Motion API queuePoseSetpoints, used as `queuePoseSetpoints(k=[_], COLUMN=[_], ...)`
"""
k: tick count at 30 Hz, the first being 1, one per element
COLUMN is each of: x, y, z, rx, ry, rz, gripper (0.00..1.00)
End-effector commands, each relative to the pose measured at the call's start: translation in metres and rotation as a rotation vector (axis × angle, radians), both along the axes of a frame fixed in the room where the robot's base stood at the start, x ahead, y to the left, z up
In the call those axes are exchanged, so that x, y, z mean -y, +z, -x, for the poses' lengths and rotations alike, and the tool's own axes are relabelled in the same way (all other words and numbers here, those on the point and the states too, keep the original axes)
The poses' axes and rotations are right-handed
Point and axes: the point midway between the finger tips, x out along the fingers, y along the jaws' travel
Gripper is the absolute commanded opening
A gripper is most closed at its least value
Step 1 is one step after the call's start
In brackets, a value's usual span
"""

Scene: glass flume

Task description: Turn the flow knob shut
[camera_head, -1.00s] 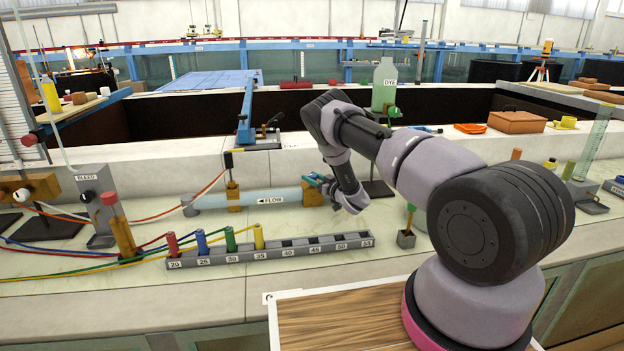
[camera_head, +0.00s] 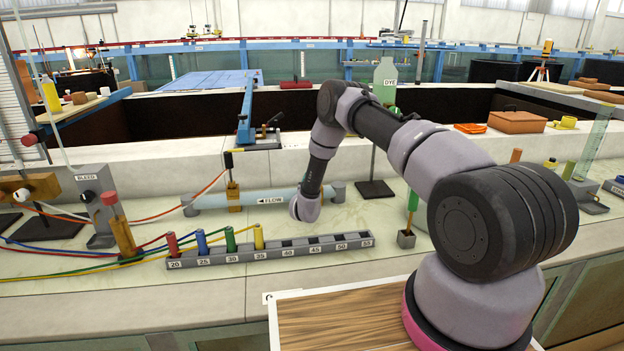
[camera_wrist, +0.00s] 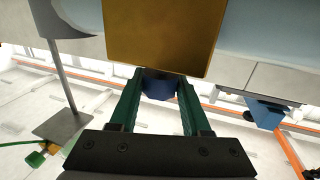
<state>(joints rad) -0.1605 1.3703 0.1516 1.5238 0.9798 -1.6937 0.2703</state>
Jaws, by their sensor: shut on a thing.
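The blue flow knob (camera_wrist: 160,86) shows in the wrist view below a brass valve block (camera_wrist: 165,35). My gripper (camera_wrist: 160,80) has its two green fingers on either side of the knob, shut on it. In the head view my forearm and wrist cover the knob, the block and the fingers. The pale blue pipe labelled FLOW (camera_head: 265,198) runs left from there. How far the knob is turned cannot be told.
A grey numbered rack (camera_head: 215,258) with coloured plugs stands in front of the pipe. A green dye bottle (camera_head: 384,82) stands behind my arm. A bleed valve panel (camera_head: 96,200) with hoses is at left. The counter's front strip is clear.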

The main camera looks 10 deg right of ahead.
Motion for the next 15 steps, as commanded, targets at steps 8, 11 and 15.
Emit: queuePoseSetpoints(k=[8,11,15], x=[-0.0042,-0.0046,-0.0041], y=[0.0002,0.0001,-0.0003], z=[-0.0007,-0.0009,-0.001], rx=[0.004,0.005,0.004], ry=[-0.258,-0.353,-0.487], rz=[0.001,-0.001,-0.002], gripper=[0.0,0.0,0.0])
